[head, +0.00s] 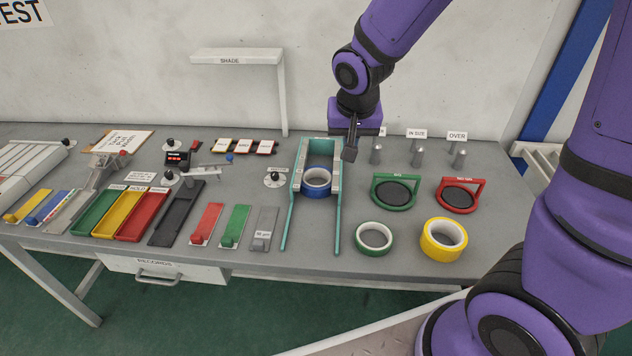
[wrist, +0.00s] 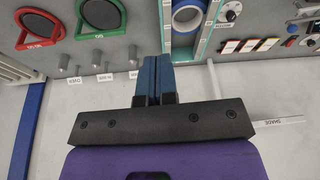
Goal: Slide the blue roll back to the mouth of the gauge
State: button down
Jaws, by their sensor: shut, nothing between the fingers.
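The blue roll (head: 317,184), with a white core, lies between the two rails of the green-and-grey gauge (head: 334,177), partway along it. The gauge's two thin green arms spread toward the table's front edge. In the wrist view the roll (wrist: 188,16) shows at the top, inside the gauge (wrist: 208,42). My gripper (head: 350,152) is shut and empty, pointing down by the gauge's back right end, apart from the roll. In the wrist view its blue fingers (wrist: 153,75) are side by side, beside the gauge.
A green roll (head: 373,237) and a yellow roll (head: 443,239) lie right of the gauge. Green (head: 394,191) and red (head: 459,194) ring gauges stand behind them. Pegs (head: 418,156) stand at the back right. A round dial (head: 274,179) sits just left of the gauge.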

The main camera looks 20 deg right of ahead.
aim_at(316, 189)
jog(key=shift+m+g, duration=0.6)
jog(key=shift+g, duration=0.2)
jog(key=a+f, duration=0.2)
jog(key=f, duration=0.4)
jog(key=w+a+f, duration=0.1)
jog(key=a+f, duration=0.2)
jog(key=f, duration=0.4)
jog(key=a+f, duration=0.2)
jog(key=f, duration=0.5)
jog(key=shift+w+a+f, duration=0.25)
jog(key=shift+a, duration=0.05)
jog(key=w+d, duration=0.1)
jog(key=w, duration=0.2)
jog(key=w+d, duration=0.2)
jog(key=w, duration=0.2)
jog(key=w+d+f, duration=0.1)
jog(key=w, duration=0.3)
jog(key=shift+d, duration=0.2)
jog(key=shift+s+f, duration=0.1)
jog(key=shift+f, duration=0.15)
jog(key=shift+f, duration=0.15)
